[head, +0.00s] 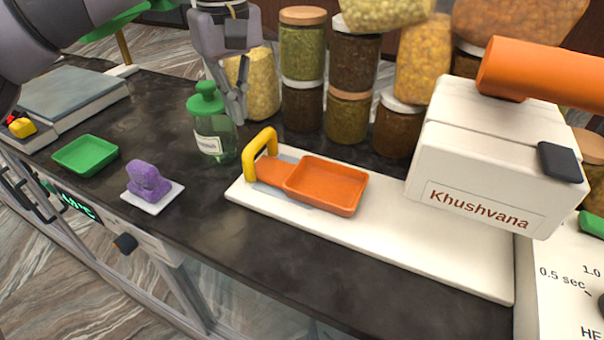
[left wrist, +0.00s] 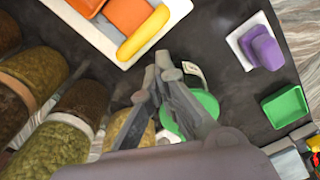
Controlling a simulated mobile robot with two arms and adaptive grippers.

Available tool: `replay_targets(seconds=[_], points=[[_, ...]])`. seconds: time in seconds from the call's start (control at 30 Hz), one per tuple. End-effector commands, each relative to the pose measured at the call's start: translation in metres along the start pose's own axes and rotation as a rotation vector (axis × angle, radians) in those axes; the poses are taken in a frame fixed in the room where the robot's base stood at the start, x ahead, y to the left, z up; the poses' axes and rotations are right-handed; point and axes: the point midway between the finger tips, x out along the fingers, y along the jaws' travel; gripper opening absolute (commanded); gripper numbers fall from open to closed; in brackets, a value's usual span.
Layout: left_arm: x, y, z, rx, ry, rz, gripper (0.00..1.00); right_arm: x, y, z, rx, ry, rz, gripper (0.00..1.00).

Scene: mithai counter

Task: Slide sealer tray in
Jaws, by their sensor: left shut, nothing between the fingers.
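The sealer tray is a shallow orange tray (head: 327,186) with a yellow upright handle (head: 262,150) at its left end. It lies on a long white base (head: 410,240), left of the white box marked Khushvana (head: 490,160). The left wrist view shows the yellow handle (left wrist: 144,34) and part of the orange tray (left wrist: 127,14). My left gripper (head: 238,112) is shut and empty, above the counter between the green-capped bottle and the jars, behind and left of the handle. In the left wrist view its fingertips (left wrist: 164,66) are apart from the handle. My right gripper is out of view.
The green-capped bottle (head: 214,135) stands close to my left gripper. Filled jars (head: 302,50) crowd the back. A purple item on a white pad (head: 148,182) and a green tray (head: 86,155) lie left. The counter's front strip (head: 240,235) is clear.

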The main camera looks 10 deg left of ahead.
Motion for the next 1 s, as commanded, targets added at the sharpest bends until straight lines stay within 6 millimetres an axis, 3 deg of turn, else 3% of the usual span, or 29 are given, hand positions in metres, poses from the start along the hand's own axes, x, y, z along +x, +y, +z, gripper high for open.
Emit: replay_targets(seconds=[0.53,1.0], points=[[0.003,0.0,0.0,0.0,0.0,0.0,0.0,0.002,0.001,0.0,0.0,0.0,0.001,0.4],[0.039,0.0,0.0,0.0,-0.001,0.0,0.0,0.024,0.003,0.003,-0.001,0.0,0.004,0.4]])
